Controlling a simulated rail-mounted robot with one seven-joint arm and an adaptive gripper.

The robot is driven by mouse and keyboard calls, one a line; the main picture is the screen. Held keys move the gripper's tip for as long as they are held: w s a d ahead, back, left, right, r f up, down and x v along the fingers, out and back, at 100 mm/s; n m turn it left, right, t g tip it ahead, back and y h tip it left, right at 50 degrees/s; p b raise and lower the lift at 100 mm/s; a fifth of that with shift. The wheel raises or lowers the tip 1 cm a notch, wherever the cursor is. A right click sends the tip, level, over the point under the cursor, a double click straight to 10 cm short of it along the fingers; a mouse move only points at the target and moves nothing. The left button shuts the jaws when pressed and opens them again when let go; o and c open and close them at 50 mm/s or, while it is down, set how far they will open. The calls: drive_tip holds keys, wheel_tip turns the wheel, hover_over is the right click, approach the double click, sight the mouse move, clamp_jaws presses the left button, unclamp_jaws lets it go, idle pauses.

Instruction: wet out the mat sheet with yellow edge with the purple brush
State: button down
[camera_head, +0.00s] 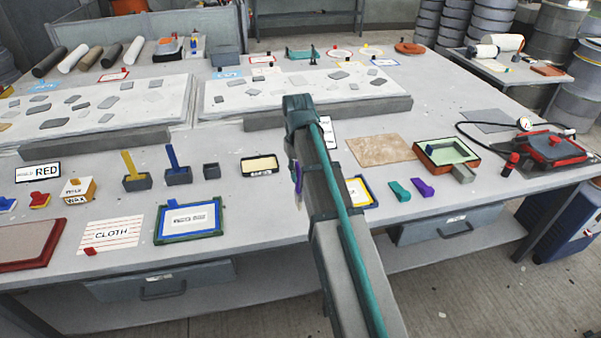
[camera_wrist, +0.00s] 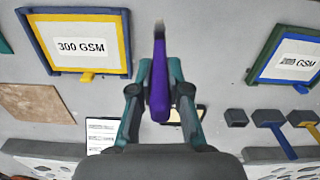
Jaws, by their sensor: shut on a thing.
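My gripper (camera_wrist: 160,75) is shut on the purple brush (camera_wrist: 159,95), whose bristle tip points up the wrist picture, away from the palm. In the head view the brush (camera_head: 298,178) shows as a thin purple strip left of my arm. It hangs above the bench, between the two framed sheets. The mat sheet with yellow edge (camera_wrist: 90,46), labelled 300 GSM, lies flat in a blue outer frame at the upper left of the wrist view. In the head view this sheet (camera_head: 357,191) is partly hidden behind my arm. The brush is apart from it.
A second sheet with a blue edge in a green frame (camera_head: 188,219), labelled 200 GSM, lies at left. Teal (camera_head: 400,191) and purple (camera_head: 423,188) pieces lie right of the yellow-edged sheet. Small grey pots (camera_head: 179,175), one with a blue handle, stand farther back. A tan sheet (camera_head: 380,150) lies flat.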

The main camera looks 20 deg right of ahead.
drive_tip(key=w+a+r+n+p, duration=0.1)
drive_tip(key=w+a, duration=0.1)
drive_tip(key=w, duration=0.8)
drive_tip(key=w+a+r+n+p, duration=0.1)
drive_tip(key=w+a+n+p, duration=0.1)
drive_tip(key=w, duration=0.8)
drive_tip(key=w+a+r+n+p, duration=0.1)
drive_tip(key=w+a, duration=0.2)
drive_tip(key=w, duration=0.7)
wheel_tip(320, 180, down, 6)
drive_tip(key=b, duration=0.2)
drive_tip(key=shift+d, duration=0.2)
drive_tip(key=shift+w+f+b, duration=0.1)
drive_tip(key=shift+f+b, duration=0.2)
drive_tip(key=shift+f, duration=0.2)
idle(0.7)
wheel_tip(320, 180, up, 7)
drive_tip(key=p, duration=0.3)
idle(0.6)
idle(0.5)
